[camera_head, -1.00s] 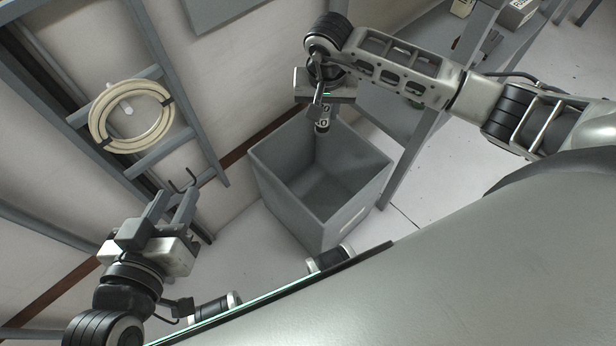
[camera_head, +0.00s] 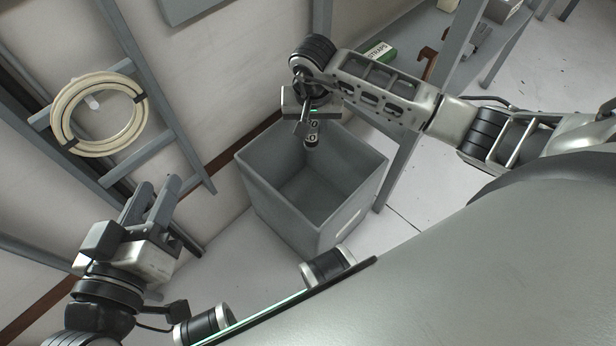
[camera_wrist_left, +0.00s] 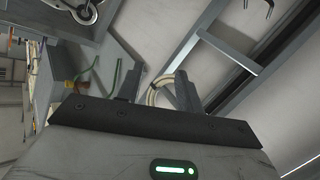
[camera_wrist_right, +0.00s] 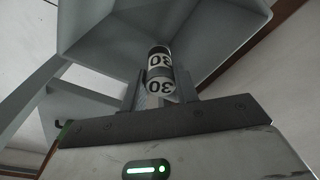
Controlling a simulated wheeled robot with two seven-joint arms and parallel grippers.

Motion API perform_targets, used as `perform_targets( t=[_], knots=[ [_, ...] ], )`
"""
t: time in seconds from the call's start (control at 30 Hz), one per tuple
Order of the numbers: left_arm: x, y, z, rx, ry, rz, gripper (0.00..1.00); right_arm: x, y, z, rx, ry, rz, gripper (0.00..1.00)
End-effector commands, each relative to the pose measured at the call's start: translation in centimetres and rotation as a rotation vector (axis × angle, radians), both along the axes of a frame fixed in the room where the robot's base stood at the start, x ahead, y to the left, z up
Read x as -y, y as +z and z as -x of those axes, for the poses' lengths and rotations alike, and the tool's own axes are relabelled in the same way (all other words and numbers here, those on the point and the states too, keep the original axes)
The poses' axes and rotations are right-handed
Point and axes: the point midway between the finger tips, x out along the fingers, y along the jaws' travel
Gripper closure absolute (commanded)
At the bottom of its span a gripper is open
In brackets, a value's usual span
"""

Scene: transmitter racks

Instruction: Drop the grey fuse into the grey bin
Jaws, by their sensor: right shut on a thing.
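The grey fuse (camera_head: 312,133), with dark and white bands, is held in my right gripper (camera_head: 308,120). In the right wrist view the fuse (camera_wrist_right: 160,72) shows "30" labels and stands out between the fingers of the right gripper (camera_wrist_right: 160,98), which is shut on it. The open grey bin (camera_head: 266,198) stands on the floor, and the fuse appears over its back rim and mouth. The bin's grey wall (camera_wrist_right: 100,35) also shows beyond the fuse in the right wrist view. My left gripper (camera_head: 154,202) is open and empty, left of the bin.
A coiled cream cable (camera_head: 75,145) hangs on a grey ladder-like frame at the left wall. A grey shelf (camera_head: 425,40) with a green-and-white box (camera_head: 378,52) stands behind my right arm. Its upright is close to the bin's right side.

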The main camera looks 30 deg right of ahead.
Motion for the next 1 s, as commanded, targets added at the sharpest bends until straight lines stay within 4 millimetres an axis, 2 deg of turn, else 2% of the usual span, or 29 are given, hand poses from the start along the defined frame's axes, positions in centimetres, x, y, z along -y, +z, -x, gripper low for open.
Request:
perform_targets(
  t=[0.03,0.1,0.13,0.4,0.53,0.73,0.83,1.0],
  knots=[
    [0.0,0.0,0.0,0.0,0.0,0.0,0.64,0.0,0.0,0.0,0.0,0.0,-0.001,0.67],
    [0.0,0.0,0.0,0.0,0.0,0.0,0.64,0.0,0.0,0.0,0.0,0.0,-0.001,0.48],
    [0.0,0.0,0.0,0.0,0.0,0.0,0.64,0.0,0.0,0.0,0.0,0.0,-0.001,0.45],
    [0.0,0.0,0.0,0.0,0.001,-0.001,0.64,0.0,0.1,0.0,0.0,0.0,0.0,0.45],
    [-0.1,0.4,0.0,0.004,0.002,-0.011,0.64,0.0,1.2,0.0,0.002,0.001,0.0,0.45],
    [-0.4,0.9,-0.2,0.006,0.01,-0.077,0.64,-0.1,5.4,0.4,0.005,0.002,0.001,0.45],
    [-0.7,-0.6,0.4,-0.028,0.004,-0.142,0.64,-0.3,7.9,0.7,0.005,0.002,0.001,0.45],
    [-1.1,-0.6,0.5,-0.03,0.007,-0.2,0.64,-0.6,11.8,1.1,0.005,0.002,0.001,0.45]
  ],
)
